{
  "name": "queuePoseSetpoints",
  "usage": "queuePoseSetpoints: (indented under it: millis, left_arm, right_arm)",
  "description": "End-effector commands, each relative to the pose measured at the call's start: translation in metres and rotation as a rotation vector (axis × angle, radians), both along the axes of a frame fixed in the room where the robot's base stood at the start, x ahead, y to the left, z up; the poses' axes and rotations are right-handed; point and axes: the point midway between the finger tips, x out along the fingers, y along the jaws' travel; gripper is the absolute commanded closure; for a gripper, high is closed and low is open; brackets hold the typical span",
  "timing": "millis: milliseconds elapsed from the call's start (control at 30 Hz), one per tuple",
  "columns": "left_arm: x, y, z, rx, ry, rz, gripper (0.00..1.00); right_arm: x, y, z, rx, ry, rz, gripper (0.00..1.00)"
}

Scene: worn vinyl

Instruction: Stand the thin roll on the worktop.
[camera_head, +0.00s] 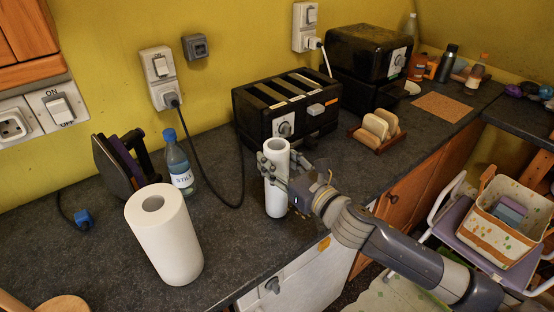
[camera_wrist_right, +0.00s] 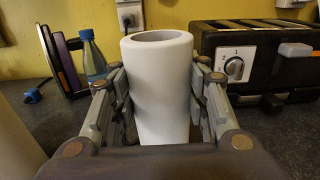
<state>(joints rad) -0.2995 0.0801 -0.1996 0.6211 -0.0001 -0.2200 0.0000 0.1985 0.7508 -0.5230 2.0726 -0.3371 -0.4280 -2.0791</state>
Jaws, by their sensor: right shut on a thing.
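The thin white roll (camera_head: 276,200) is upright near the front edge of the dark worktop (camera_head: 225,255), in front of the toaster. My right gripper (camera_head: 279,170) is shut around its upper part, coming in from the right. In the right wrist view the roll (camera_wrist_right: 161,95) stands between the two fingers of the gripper (camera_wrist_right: 160,85), its open top facing up. Its lower end is hidden there. In the head view its base looks at or very close to the worktop; I cannot tell whether it touches. My left gripper is not in view.
A thicker white roll (camera_head: 165,235) stands at front left. A blue-capped bottle (camera_head: 178,165) and an iron (camera_head: 125,165) are behind it. The black toaster (camera_head: 287,105) and toast rack (camera_head: 378,132) are close to the gripper. Bare worktop lies between the two rolls.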

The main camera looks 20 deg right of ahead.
Motion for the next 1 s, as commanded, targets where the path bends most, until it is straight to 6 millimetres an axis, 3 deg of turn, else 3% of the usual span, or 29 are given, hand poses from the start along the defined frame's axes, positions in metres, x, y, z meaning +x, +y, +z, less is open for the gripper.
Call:
queuePoseSetpoints:
  millis: [867, 900, 967, 1000]
  left_arm:
    - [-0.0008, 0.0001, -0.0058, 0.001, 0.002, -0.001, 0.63]
    - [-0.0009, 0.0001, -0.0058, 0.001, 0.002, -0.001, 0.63]
    - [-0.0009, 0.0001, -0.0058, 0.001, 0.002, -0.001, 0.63]
    - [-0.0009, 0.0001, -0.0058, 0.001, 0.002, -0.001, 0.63]
  right_arm:
    - [0.0, 0.0001, -0.008, 0.001, 0.0, 0.0, 0.91]
    - [0.0, 0.0001, -0.008, 0.001, 0.0, 0.0, 0.49]
    - [0.0, 0.0001, -0.008, 0.001, 0.0, 0.0, 0.35]
    - [0.0, 0.0001, -0.008, 0.001, 0.0, 0.0, 0.34]
